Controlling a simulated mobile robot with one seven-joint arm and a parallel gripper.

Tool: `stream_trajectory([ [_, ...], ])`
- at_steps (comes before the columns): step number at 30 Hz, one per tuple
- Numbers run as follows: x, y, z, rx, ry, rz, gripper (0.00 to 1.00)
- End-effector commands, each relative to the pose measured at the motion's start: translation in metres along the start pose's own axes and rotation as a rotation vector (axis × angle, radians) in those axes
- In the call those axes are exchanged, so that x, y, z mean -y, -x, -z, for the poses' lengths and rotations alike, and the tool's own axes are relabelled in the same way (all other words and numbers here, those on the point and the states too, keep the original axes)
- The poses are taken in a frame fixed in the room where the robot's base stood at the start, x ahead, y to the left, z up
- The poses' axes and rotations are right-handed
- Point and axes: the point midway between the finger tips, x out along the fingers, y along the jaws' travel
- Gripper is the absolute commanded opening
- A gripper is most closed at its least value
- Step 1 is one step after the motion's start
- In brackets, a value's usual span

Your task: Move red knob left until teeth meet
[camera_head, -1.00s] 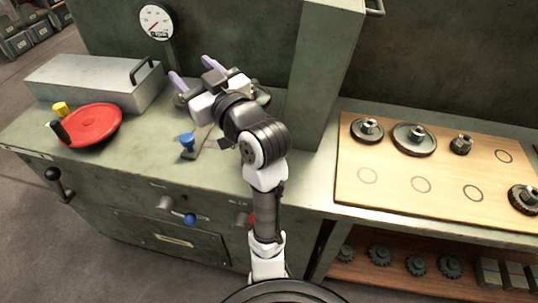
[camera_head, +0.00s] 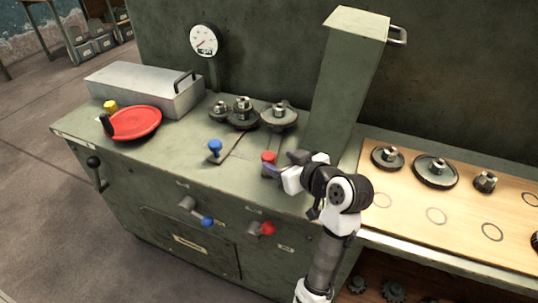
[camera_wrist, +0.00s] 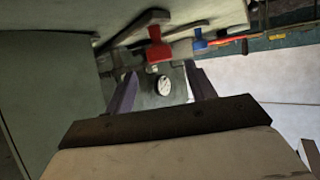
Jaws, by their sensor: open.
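The red knob (camera_head: 268,157) stands on the green bench top, at the front end of an arm that runs back toward the right gear (camera_head: 279,116). The middle gear (camera_head: 242,112) and a left gear (camera_head: 220,110) stand to its left. A narrow gap seems to lie between the middle and right gears; their teeth are too small to read. My gripper (camera_head: 280,165) is open and empty, close beside the red knob on its right. In the wrist view, the red knob (camera_wrist: 156,48) appears above and between the spread purple fingers (camera_wrist: 160,72); contact cannot be told.
A blue knob (camera_head: 214,146) stands left of the red one. Blue (camera_head: 207,221) and red (camera_head: 267,229) levers stick out of the front panel. A green column (camera_head: 345,90) rises behind my gripper.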

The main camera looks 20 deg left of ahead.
Motion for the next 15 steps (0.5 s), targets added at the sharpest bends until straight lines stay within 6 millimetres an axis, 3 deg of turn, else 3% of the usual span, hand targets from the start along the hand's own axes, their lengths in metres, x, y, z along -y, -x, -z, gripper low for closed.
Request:
stream_trajectory([
  [6, 0.002, -0.042, 0.001, 0.001, 0.001, 0.004, 0.55],
  [15, 0.000, -0.065, 0.001, -0.001, 0.001, 0.000, 0.55],
])
